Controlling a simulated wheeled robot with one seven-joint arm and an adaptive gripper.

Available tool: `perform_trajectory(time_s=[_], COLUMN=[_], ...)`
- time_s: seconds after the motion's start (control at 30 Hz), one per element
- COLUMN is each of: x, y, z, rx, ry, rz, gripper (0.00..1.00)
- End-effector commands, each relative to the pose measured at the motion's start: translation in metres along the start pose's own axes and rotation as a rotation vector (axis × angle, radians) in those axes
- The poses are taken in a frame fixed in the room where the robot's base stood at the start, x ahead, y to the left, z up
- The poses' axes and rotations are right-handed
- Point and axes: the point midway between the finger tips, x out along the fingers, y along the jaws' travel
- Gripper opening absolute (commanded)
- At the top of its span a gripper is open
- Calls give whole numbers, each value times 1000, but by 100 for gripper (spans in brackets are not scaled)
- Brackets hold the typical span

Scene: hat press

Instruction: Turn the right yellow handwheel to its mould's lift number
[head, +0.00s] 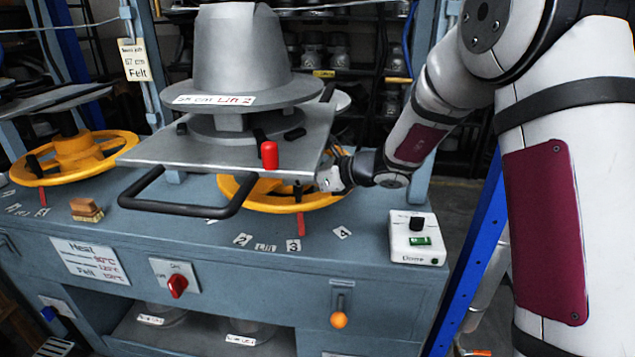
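The right yellow handwheel (262,201) lies flat on the blue-grey press top, partly hidden under the metal plate. A red pointer (301,223) stands at its front, just above the number 3 (293,245). The number 2 (242,240) is to its left and the number 4 (342,232) to its right. The grey hat mould (240,50) sits on the plate above, and its label (214,99) appears to read "Lift 2". My gripper (328,179) is at the wheel's right side, close to the rim. Its fingers are too small and partly hidden to read.
The metal plate (190,152) with its black handle (185,205) and a red knob (269,155) overhang the wheel. A white switch box (412,241) stands at the right. The left yellow handwheel (75,155) and a wooden brush (86,210) are at the left.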

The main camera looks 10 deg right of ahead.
Motion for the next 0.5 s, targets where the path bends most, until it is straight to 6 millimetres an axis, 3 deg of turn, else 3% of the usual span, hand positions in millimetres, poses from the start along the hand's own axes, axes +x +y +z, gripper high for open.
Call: perform_trajectory(time_s=[0.2,0.5], x=[31,62], y=[27,44], z=[9,23], rx=[0,0], ry=[0,0], rz=[11,10], gripper=[0,0])
